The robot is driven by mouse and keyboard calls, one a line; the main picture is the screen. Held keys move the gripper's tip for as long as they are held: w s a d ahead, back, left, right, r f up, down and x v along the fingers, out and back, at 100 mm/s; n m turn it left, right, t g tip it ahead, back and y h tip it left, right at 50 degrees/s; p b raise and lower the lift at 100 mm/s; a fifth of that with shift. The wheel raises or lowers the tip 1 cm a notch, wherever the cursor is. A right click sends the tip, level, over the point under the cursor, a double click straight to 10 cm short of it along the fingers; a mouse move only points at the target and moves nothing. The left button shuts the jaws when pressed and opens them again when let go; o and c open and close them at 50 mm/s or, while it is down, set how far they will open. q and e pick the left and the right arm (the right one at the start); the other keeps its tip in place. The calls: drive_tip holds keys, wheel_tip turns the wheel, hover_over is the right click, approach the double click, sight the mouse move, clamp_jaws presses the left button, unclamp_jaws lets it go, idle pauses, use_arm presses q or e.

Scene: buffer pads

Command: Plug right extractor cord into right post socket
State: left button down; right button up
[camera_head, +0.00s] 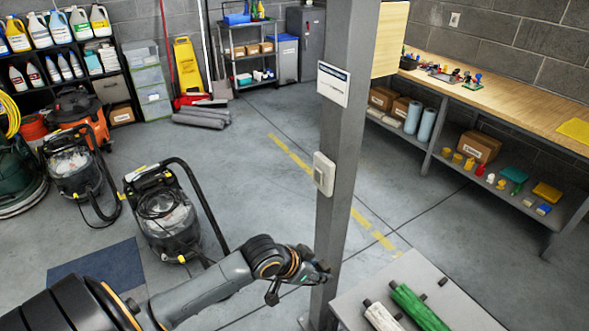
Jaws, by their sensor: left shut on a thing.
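The right extractor (168,218) is a black and grey machine with a clear tank, standing on the floor at the left. Its dark hose arches right and passes behind my left arm; a coiled dark cord shows on its top. The post socket (323,173) is a pale box on the grey post (345,130). My left gripper (320,276) is at the lower part of the post, well below the socket. It is shut on a small dark thing, apparently the cord's plug end, which is hard to make out. My right gripper is out of view.
Another extractor (72,165) stands to the left. A grey table (455,310) with green and white rolls is close by at lower right. A workbench (500,95) runs along the right wall.

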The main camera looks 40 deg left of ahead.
use_arm(q)
drive_tip(key=w+a+r+p, duration=0.4)
drive_tip(key=a+r, duration=0.3)
drive_tip(key=a, duration=0.1)
drive_tip(key=w+a+r+p, duration=0.35)
drive_tip(key=a+r, duration=0.25)
drive_tip(key=a, duration=0.2)
drive_tip(key=w+d+b, duration=0.2)
drive_tip(key=w+b, duration=0.1)
drive_tip(key=w, duration=0.2)
drive_tip(key=shift+w+d+r, duration=0.25)
drive_tip(key=shift+w, duration=0.15)
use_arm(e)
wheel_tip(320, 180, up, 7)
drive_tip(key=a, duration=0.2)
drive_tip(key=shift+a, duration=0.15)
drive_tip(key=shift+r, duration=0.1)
use_arm(q)
drive_tip(key=shift+w+d+r, duration=0.1)
drive_tip(key=shift+w, duration=0.05)
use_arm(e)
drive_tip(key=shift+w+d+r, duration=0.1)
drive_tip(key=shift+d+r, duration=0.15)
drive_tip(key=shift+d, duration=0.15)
use_arm(q)
drive_tip(key=shift+w+d+p, duration=0.1)
drive_tip(key=shift+w+p, duration=0.1)
drive_tip(key=shift+p, duration=0.25)
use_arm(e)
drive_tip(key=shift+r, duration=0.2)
